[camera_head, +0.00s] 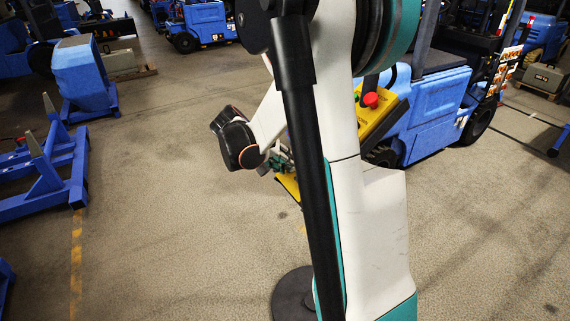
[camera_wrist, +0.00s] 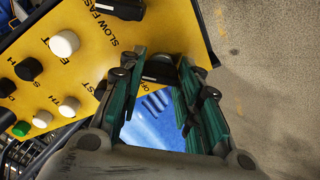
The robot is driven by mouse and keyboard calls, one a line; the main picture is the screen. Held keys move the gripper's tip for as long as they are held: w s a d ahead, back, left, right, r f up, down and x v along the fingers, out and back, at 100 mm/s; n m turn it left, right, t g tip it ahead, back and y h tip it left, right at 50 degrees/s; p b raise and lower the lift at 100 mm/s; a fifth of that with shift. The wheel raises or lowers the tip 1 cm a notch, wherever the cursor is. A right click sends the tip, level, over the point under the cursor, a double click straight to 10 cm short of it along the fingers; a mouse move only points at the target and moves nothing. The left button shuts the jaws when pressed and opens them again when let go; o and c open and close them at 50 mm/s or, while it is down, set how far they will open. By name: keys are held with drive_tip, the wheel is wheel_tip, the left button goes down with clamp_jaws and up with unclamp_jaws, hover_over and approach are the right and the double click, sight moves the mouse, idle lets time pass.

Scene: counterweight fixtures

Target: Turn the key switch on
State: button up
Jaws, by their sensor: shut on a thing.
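A yellow control panel (camera_wrist: 85,60) fills the upper left of the wrist view. It carries white, black and green buttons and lettering such as SLOW and FAST. My gripper (camera_wrist: 168,72) has teal fingers that reach to the panel's right edge. A black knob (camera_wrist: 160,68) sits between the fingertips, and the gripper is shut on it. The knob is partly hidden, and I cannot read whether it is the key switch or which way it is turned. In the head view, my arm hides most of my gripper (camera_head: 283,163) and much of the panel (camera_head: 378,112).
A red mushroom button (camera_head: 371,100) stands out on the panel. A blue forklift (camera_head: 430,110) is behind it at the right. Blue frames (camera_head: 50,175) stand at the left. Open concrete floor (camera_head: 180,230) lies in front and to the left.

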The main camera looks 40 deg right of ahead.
idle(0.3)
drive_tip(key=o, duration=1)
drive_tip(key=shift+o, duration=0.2)
drive_tip(key=shift+a, duration=0.1)
drive_tip(key=v, duration=1.2)
drive_tip(key=s+a+f+n+t+y+b, duration=0.2)
drive_tip(key=s+a, duration=0.5)
drive_tip(key=a, duration=0.4)
drive_tip(key=s+a+f+n+t+y+b, duration=0.3)
drive_tip(key=s+a+n+t+y, duration=0.3)
drive_tip(key=a, duration=0.5)
drive_tip(key=shift+s+a+n+b, duration=0.4)
drive_tip(key=shift+s+n, duration=0.65)
drive_tip(key=shift+n, duration=0.15)
